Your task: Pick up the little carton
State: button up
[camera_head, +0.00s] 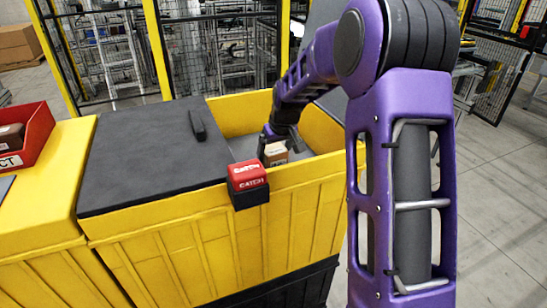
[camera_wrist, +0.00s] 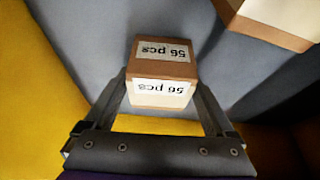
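The little carton (camera_wrist: 162,72) is a brown box with white labels reading "56 pcs". In the wrist view it sits between the two fingers of my gripper (camera_wrist: 161,84), which lie flush along its left and right sides with no clear gap. In the head view my gripper (camera_head: 268,139) reaches down into the yellow bin, and a small tan carton (camera_head: 276,154) shows at its fingers just inside the front wall. I cannot tell whether the carton rests on the grey floor or hangs above it.
Another brown carton (camera_wrist: 272,22) lies at the wrist view's upper right. The yellow bin (camera_head: 300,215) has tall walls and a black lid (camera_head: 150,150) at left. A red block (camera_head: 247,175) on a black holder is at its front rim. A red tray (camera_head: 25,140) stands far left.

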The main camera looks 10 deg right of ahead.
jog(key=c, duration=1.1)
jog(key=shift+r, duration=0.1)
